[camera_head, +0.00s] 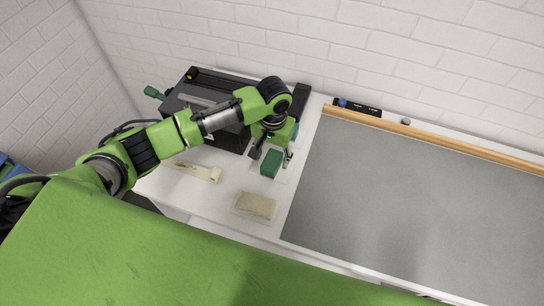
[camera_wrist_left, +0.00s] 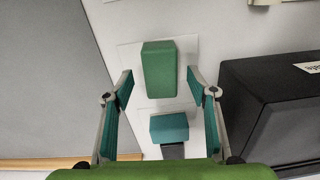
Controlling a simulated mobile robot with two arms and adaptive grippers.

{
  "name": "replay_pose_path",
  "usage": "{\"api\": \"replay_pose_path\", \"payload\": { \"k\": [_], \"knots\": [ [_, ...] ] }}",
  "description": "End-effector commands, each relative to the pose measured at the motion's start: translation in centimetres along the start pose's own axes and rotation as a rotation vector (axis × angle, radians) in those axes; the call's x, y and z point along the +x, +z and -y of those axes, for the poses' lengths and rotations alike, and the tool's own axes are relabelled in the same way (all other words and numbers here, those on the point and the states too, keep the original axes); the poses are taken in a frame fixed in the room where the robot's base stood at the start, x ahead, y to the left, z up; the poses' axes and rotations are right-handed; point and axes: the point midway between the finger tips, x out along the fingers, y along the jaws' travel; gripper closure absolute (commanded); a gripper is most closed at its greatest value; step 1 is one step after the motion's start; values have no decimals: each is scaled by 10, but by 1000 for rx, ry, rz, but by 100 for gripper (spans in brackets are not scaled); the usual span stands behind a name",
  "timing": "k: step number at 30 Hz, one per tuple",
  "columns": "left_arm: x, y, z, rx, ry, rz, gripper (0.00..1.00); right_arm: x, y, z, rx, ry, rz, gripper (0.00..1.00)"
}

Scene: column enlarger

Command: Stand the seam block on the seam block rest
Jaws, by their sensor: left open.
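A green block (camera_head: 271,163), which looks like the seam block, stands on the white surface left of the grey mat. It also shows in the left wrist view (camera_wrist_left: 159,70), over a pale rectangular plate (camera_wrist_left: 130,58) that may be the seam block rest. My left gripper (camera_head: 271,156) is open above the block. In the left wrist view its fingertips (camera_wrist_left: 160,74) are spread on either side of the block, with gaps on both sides. A second, teal block (camera_wrist_left: 169,127) with a dark part below it lies closer to the gripper's base in that view. My right gripper is not in view.
A black machine (camera_head: 222,122) stands behind and left of the gripper. A cream-coloured tool (camera_head: 196,171) and a tan sponge-like block (camera_head: 256,206) lie nearby. The grey mat (camera_head: 410,200) with a wooden strip (camera_head: 430,134) at its back is clear.

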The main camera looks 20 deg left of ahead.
Motion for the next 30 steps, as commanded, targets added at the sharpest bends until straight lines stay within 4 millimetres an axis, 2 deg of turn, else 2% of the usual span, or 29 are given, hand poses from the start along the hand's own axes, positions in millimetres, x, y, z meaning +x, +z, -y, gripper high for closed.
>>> {"api": "replay_pose_path", "payload": {
  "k": [30],
  "knots": [
    [-41,0,0,-1,0,-1,48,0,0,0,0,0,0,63]
  ]
}}
